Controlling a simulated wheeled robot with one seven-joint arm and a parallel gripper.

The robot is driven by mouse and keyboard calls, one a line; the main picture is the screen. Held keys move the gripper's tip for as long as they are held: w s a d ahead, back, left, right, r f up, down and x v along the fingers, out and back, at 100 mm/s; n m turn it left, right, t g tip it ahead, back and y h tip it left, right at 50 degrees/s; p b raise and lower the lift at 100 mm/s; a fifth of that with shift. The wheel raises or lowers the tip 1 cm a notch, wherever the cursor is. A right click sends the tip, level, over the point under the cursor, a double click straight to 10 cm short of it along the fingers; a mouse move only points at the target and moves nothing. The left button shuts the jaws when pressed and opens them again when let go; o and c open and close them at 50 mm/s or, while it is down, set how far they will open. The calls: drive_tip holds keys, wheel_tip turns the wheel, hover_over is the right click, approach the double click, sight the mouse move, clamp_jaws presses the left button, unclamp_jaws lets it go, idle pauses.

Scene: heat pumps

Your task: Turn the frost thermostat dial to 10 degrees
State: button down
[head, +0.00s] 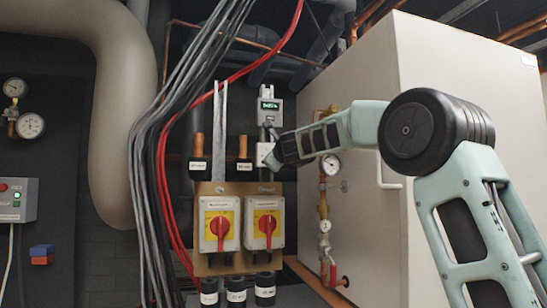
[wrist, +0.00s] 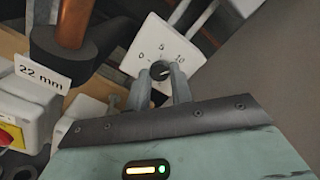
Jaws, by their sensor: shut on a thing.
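A grey box with a green display (head: 269,105) is above the thermostat. Two red-and-yellow rotary switches (head: 219,224) (head: 265,222) are below. Black and red cables (head: 165,130) hang at left. A large pale cabinet (head: 440,60) and gauge piping (head: 331,164) stand right.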

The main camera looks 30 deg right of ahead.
drive_tip(key=shift+f, duration=0.1)
drive_tip(key=c, duration=1.2)
unclamp_jaws()
drive_tip(key=shift+c, duration=0.2)
drive_tip(key=b+v, duration=0.2)
drive_tip(key=v, duration=1.5)
drive_tip(key=shift+s+b, duration=0.2)
drive_tip(key=shift+b, duration=0.15)
